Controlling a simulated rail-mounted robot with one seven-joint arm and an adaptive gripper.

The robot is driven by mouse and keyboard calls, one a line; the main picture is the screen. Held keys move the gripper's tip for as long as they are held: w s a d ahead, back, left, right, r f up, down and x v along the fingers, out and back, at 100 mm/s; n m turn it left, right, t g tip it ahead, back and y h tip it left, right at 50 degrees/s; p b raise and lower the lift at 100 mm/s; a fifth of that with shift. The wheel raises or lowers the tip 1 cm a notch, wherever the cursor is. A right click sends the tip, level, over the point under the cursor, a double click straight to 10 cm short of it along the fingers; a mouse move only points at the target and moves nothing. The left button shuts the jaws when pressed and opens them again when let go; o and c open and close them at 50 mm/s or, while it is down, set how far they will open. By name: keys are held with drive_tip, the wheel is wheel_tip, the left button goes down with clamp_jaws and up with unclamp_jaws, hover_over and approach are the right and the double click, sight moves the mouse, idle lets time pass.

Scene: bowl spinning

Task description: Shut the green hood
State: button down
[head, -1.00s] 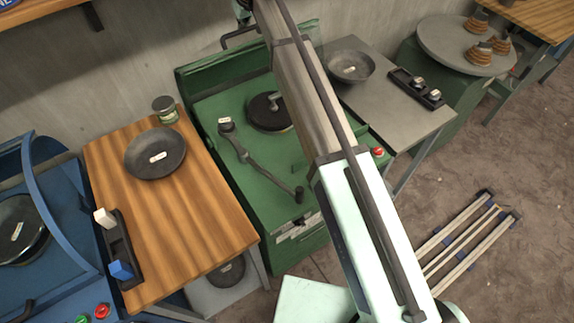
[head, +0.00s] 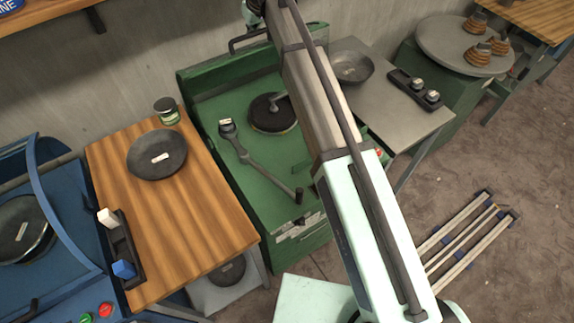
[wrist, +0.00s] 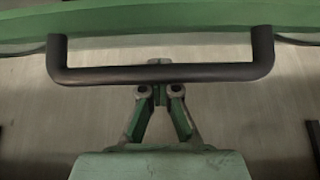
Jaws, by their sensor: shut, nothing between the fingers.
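The green hood (head: 196,75) stands raised along the back of the green machine. Its dark handle (head: 248,41) sticks out behind the hood's top edge, against the wall. In the wrist view the handle bar (wrist: 105,76) runs straight across, below the green hood edge (wrist: 160,20). My gripper (wrist: 160,62) is shut and empty; its fingers cross behind the bar, with a tip showing just above it. I cannot tell whether they touch the bar. In the head view the gripper is mostly hidden by my arm at the top.
Under the hood are a round dark plate (head: 270,116) and a grey lever arm (head: 262,166) on the green machine deck. A wooden table (head: 200,215) with a dark bowl (head: 157,155) stands left. A grey table (head: 405,118) stands right. The wall is close behind.

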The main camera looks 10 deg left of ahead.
drive_tip(key=shift+s+d+f+p, duration=1.15)
drive_tip(key=shift+s+d+p, duration=0.4)
drive_tip(key=shift+s+d, duration=6.8)
drive_tip(key=s+d+f+b, duration=0.5)
drive_tip(key=f+b, duration=0.1)
drive_tip(key=f, duration=0.2)
drive_tip(key=shift+s+d, duration=0.3)
drive_tip(key=shift+d, duration=0.1)
drive_tip(key=shift+d+b, duration=0.1)
drive_tip(key=shift+b, duration=0.3)
drive_tip(key=b, duration=0.3)
drive_tip(key=shift+s+d+f, duration=0.25)
drive_tip(key=shift+s+f, duration=0.05)
drive_tip(key=shift+f, duration=0.1)
drive_tip(key=shift+r, duration=0.2)
